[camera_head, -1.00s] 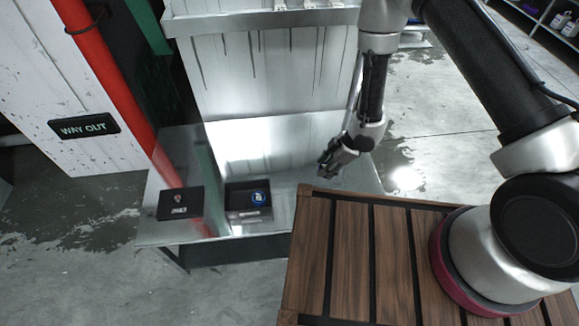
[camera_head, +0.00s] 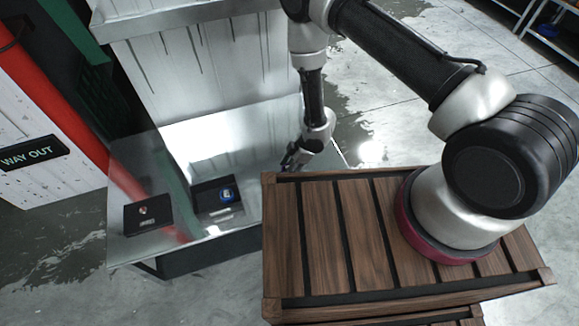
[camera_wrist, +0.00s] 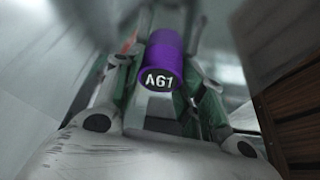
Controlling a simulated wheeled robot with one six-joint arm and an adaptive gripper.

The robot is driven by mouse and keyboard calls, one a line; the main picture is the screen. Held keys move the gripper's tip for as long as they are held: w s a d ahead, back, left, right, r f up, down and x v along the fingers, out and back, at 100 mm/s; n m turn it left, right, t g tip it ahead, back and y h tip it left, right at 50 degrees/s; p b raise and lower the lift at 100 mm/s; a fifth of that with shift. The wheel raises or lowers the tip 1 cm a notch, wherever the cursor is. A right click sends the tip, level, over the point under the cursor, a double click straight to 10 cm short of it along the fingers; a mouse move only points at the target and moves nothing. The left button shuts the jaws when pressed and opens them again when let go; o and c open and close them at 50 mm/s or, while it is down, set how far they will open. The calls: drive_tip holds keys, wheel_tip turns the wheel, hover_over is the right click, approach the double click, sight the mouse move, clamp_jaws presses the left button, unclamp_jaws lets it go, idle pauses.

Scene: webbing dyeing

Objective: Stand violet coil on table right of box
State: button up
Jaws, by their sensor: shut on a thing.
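The violet coil (camera_wrist: 165,52) is a short violet cylinder with a black end marked in white characters, in the wrist view. My gripper (camera_wrist: 160,72) is shut on it, with a finger on either side. In the head view my gripper (camera_head: 291,160) hangs over the right part of the glossy table (camera_head: 240,135), to the right of a dark box (camera_head: 208,205). A round blue thing (camera_head: 227,195) shows in that box. The coil is too small and dark to make out in the head view, and whether it touches the table cannot be told.
A flat black case (camera_head: 148,215) with a small emblem lies left of the box. A pale streaked panel (camera_head: 200,75) stands behind the table. A red post (camera_head: 50,110) and a WAY OUT sign (camera_head: 33,153) are at left. Bare table shows between box and gripper.

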drive_tip(key=o, duration=1)
drive_tip(key=shift+c, duration=0.2)
